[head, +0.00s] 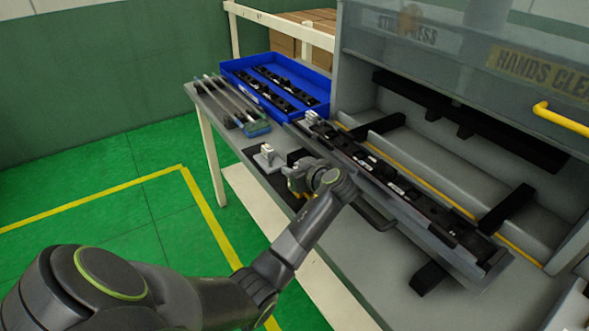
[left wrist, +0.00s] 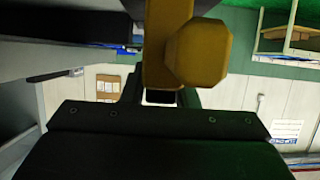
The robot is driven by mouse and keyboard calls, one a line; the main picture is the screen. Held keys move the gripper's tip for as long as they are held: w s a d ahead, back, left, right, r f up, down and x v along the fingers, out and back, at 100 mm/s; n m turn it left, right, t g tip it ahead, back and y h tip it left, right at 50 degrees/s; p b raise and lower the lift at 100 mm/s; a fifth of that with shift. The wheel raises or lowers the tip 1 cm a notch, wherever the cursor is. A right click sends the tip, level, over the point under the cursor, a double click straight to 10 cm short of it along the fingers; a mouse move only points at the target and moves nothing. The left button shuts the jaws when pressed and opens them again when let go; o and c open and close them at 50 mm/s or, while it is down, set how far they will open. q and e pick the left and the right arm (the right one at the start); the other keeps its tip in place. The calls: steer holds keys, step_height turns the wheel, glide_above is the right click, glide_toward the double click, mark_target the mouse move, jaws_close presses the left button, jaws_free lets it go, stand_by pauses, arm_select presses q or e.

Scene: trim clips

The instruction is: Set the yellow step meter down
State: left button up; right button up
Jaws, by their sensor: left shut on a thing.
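In the head view the gripper is over the front edge of the grey bench, above a dark mat (head: 286,184). Only a small yellow patch of the meter shows under the gripper there; the rest is hidden. I cannot tell whether the meter touches the mat. My right gripper is out of view.
A blue tray (head: 318,86) with black clip strips stands at the back of the bench. A small whitish fixture (head: 267,155) is beside my gripper. The press (head: 450,60) with a long black trim strip (head: 400,190) stands right.

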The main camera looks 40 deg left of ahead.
arm_select(q)
steer(key=o, duration=0.6)
steer(key=shift+f, duration=0.15)
steer(key=o, duration=0.4)
steer(key=shift+o, duration=0.2)
steer(key=shift+r, duration=0.2)
steer(key=b+v, duration=0.2)
steer(key=v, duration=1)
